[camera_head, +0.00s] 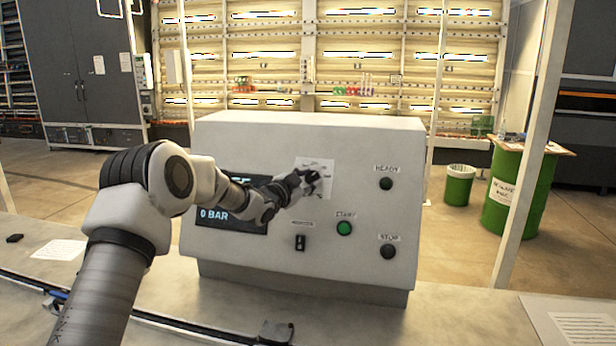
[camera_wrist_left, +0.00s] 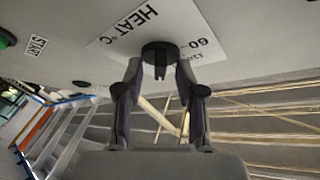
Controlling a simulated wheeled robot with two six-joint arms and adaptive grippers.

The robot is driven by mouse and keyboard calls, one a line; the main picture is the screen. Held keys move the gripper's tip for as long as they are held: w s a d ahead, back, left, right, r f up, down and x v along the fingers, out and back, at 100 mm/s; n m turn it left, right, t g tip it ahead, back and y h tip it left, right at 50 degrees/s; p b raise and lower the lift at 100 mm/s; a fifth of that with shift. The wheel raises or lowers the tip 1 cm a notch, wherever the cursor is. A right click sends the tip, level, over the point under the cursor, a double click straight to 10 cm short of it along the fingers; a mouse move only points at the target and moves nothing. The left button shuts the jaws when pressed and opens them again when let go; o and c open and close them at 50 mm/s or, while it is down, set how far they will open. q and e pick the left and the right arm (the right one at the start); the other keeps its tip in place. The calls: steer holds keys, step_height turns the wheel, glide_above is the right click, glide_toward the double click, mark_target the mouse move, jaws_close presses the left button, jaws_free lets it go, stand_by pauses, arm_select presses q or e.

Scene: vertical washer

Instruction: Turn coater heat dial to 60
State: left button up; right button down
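The coater (camera_head: 225,135) is a pale box-shaped machine on the bench. Its black heat dial (camera_wrist_left: 160,52) sits on a white label (camera_wrist_left: 205,22) that reads HEAT °C, with 60 and 120 visible. A narrow ridge on the dial points down in the left wrist view. In the head view the label (camera_head: 322,164) shows behind my left gripper (camera_head: 312,181), which hides the dial. In the left wrist view my left gripper (camera_wrist_left: 158,80) is open, with one finger on each side of the dial. Contact cannot be told. My right gripper is not in view.
The panel has a screen (camera_head: 232,216) reading 0 BAR, a black switch (camera_head: 300,242), a green START button (camera_head: 344,228), a dark READY light (camera_head: 386,183) and a black STOP button (camera_head: 388,251). The bench (camera_head: 460,318) in front of the machine's right side is clear.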

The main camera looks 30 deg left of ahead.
arm_select(q)
steer(key=shift+s, duration=0.15)
steer(key=shift+c, duration=0.3)
jaws_close()
